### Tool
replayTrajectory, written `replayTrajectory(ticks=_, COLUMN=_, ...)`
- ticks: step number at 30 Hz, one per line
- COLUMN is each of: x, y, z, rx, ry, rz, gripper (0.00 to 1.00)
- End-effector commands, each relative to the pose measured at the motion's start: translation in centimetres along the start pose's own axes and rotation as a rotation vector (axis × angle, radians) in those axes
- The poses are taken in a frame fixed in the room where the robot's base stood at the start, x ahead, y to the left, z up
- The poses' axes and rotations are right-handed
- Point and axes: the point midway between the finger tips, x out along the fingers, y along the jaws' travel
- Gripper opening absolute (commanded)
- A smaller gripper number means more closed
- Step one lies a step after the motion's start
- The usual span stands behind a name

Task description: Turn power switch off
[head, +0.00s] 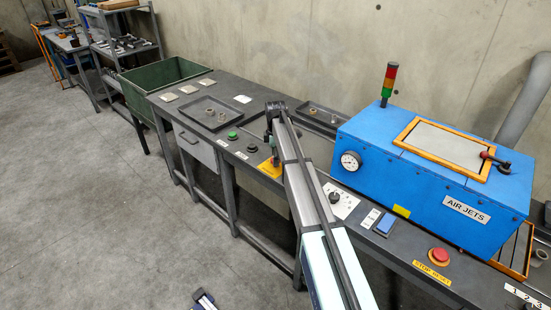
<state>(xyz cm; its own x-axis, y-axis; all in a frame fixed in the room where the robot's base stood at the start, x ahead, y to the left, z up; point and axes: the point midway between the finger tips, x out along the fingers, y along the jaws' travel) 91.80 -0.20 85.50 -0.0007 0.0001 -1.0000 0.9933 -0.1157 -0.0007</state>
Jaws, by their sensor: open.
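I cannot read which control is marked as the power switch. A blue rocker-like switch (384,224) sits on the bench front beside a small white label, in front of the blue air jets machine. A black rotary knob (336,198) stands on a white marked plate to its left. A yellow plate (269,168) with a small upright control lies further left, partly behind my arm. My gripper (274,108) is the dark end of my arm, over the bench left of the machine. It is small, and its fingertips are hard to make out. It is open, with nothing visible in it.
The blue machine (430,190) carries a gauge, a signal tower (388,84) and an orange-framed lid. A red stop button (438,256) is at the front right. Green (232,135) and black buttons and a parts tray (208,114) are left. The floor in front is mostly clear.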

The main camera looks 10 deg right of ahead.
Motion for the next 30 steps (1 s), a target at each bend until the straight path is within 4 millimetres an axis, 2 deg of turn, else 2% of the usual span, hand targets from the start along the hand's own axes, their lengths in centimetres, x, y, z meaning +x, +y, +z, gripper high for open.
replayTrajectory(ticks=5, x=-2.6, y=0.1, z=0.0, rx=0.000, ry=0.000, rz=0.002, gripper=0.70)
replayTrajectory(ticks=12, x=-7.2, y=0.1, z=0.0, rx=0.000, ry=0.000, rz=0.001, gripper=0.70)
replayTrajectory(ticks=18, x=-10.1, y=0.0, z=0.0, rx=-0.001, ry=0.000, rz=0.000, gripper=0.70)
replayTrajectory(ticks=24, x=-11.3, y=0.0, z=0.0, rx=-0.001, ry=0.000, rz=-0.001, gripper=0.70)
replayTrajectory(ticks=30, x=-11.4, y=-0.1, z=0.0, rx=-0.001, ry=0.000, rz=-0.001, gripper=0.70)
